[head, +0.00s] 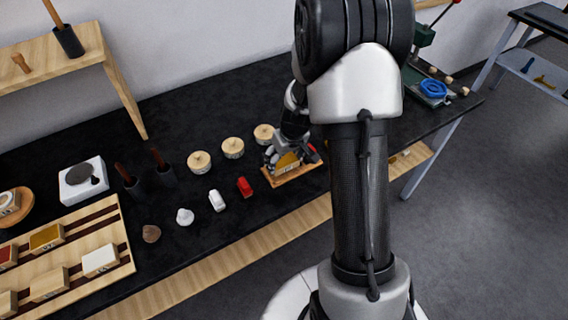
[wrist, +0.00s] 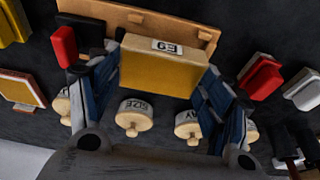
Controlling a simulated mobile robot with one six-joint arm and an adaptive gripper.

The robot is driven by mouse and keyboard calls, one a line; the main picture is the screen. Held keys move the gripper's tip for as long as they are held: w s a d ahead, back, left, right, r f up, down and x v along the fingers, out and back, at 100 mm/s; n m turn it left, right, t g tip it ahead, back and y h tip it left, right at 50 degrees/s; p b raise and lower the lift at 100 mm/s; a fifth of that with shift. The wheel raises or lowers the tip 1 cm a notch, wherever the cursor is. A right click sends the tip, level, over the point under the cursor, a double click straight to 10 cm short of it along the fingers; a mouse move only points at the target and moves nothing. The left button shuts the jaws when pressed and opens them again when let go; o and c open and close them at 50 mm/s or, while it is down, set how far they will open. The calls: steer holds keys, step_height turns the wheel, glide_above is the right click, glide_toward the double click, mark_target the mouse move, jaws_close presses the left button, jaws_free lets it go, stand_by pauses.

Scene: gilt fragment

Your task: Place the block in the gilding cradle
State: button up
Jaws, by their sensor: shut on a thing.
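My gripper (head: 285,152) is shut on a pale wooden block with a gold face (head: 288,161). In the wrist view the block (wrist: 160,70) sits between the two blue-grey fingers of the gripper (wrist: 156,80), with a small white label on its edge that appears upside down. The gilding cradle appears to be the low wooden tray (head: 296,177) on the black bench; its rim also shows behind the block in the wrist view (wrist: 195,33). The block is over the cradle. I cannot tell whether it touches the cradle, as the fingers hide its lower part.
Round lidded pots (head: 233,147) stand behind and left of the cradle. A small red object (head: 244,187) and a white one (head: 217,200) lie to its left. A wooden rack (head: 125,230) with several blocks is at the far left. The bench's front edge is close.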

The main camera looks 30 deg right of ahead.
steer(key=shift+f, duration=1)
steer(key=shift+f+b, duration=0.25)
steer(key=shift+b, duration=0.15)
steer(key=o, duration=1.1)
steer(key=shift+c, duration=0.2)
steer(key=shift+r, duration=0.2)
